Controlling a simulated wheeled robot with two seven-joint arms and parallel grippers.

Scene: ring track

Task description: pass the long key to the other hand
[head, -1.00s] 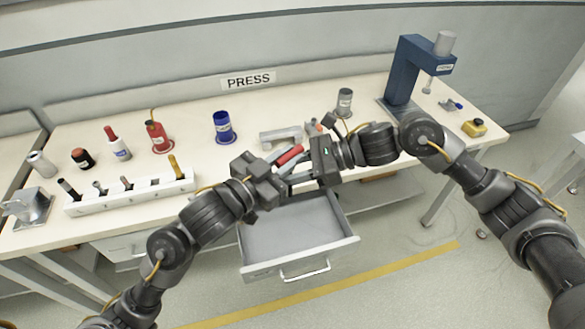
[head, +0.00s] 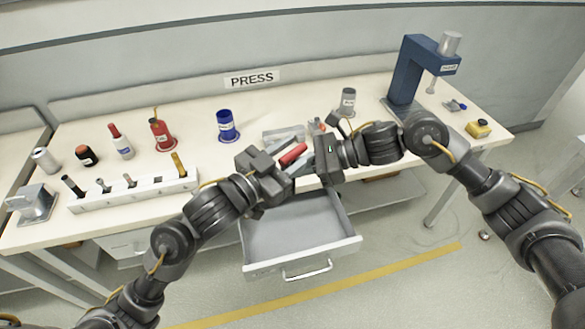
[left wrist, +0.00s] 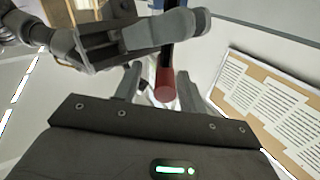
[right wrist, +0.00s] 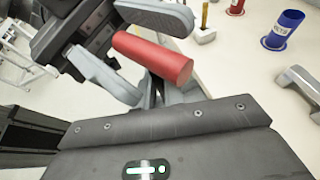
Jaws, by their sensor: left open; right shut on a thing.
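The long key (head: 293,155) shows as a thick red bar between my two grippers, above the open drawer. My right gripper (head: 307,169) is shut on it; the grasped part is mostly hidden by the fingers. My left gripper (head: 284,172) is open close to the key. In the right wrist view the red bar (right wrist: 152,58) lies between the spread left fingers, and whether they touch it is unclear. In the left wrist view the red end (left wrist: 165,86) points towards the camera between the open left fingers, with a dark length beyond it.
An open, empty-looking drawer (head: 300,262) juts out below my grippers. On the bench stand a white rack (head: 135,191) with several tools, a blue cup (head: 227,126), a red can (head: 160,135), a grey can (head: 347,101) and a blue press (head: 409,72). A grey block (head: 283,135) lies behind the grippers.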

